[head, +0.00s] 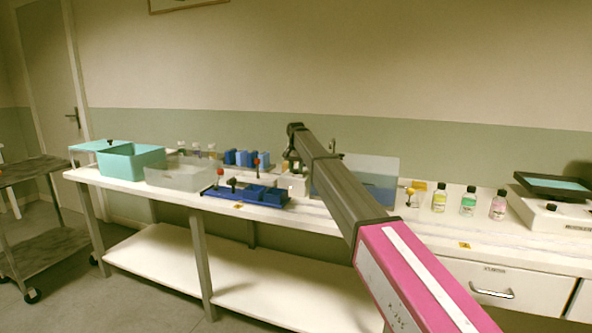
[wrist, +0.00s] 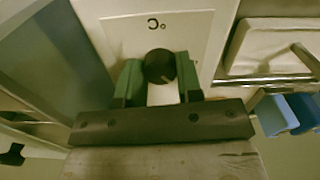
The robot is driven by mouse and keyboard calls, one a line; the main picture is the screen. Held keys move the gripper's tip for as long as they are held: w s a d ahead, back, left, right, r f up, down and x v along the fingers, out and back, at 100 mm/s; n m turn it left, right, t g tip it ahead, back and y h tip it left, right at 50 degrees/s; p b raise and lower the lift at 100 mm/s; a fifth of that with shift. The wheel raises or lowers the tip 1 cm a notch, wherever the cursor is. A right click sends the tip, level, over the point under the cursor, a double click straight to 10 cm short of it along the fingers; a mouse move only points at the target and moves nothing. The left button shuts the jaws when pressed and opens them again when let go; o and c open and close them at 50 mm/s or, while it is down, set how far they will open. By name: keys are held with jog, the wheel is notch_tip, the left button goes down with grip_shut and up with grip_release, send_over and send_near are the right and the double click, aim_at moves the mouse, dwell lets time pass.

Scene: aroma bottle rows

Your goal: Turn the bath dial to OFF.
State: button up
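The bath dial (wrist: 160,66) is a round dark knob with a pale mark pointing down and slightly right in the wrist view. It sits on a white panel (wrist: 115,32) printed with a °C sign; I can read no OFF mark. My gripper (wrist: 161,80) has its two green fingers on either side of the knob, and both seem to touch it. In the head view the bath's grey see-through tank (head: 385,168) stands behind my arm, and its dial and my fingertips cannot be made out.
A blue rack (head: 270,196) with red-knobbed parts lies left of my arm. Blue blocks (head: 245,158) stand behind it. A clear bin (head: 170,173) and a teal box (head: 130,160) are further left. Small bottles (head: 468,202) and a device with a screen (head: 555,187) stand right.

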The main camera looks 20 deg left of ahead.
jog(key=shift+n, duration=0.3)
jog(key=n, duration=0.3)
jog(key=shift+n, duration=2.1)
jog(key=o, duration=0.9)
jog(key=shift+o, duration=0.2)
jog(key=shift+r, duration=0.1)
